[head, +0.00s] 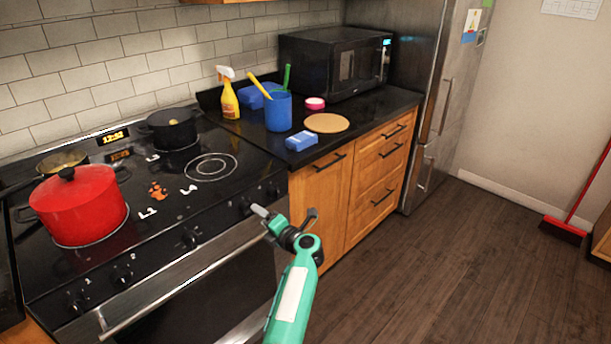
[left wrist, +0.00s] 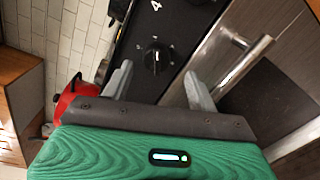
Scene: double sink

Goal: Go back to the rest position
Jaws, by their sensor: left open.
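My left gripper (head: 285,215) is in front of the right part of the stove (head: 200,215), near its control knobs. In the left wrist view its two grey fingers (left wrist: 158,88) stand apart with nothing between them. A black knob (left wrist: 156,57) shows beyond the fingers, and the gripper looks apart from it. The stove's oven handle (left wrist: 243,62) runs to the right of the fingers in that view. My right gripper is not in view.
A red pot (head: 78,205) and a black pot (head: 170,128) stand on the stove. The counter holds a spray bottle (head: 229,98), a blue cup (head: 278,110), a sponge (head: 301,141) and a microwave (head: 335,62). The floor (head: 430,270) at right is clear, except for a broom (head: 565,229).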

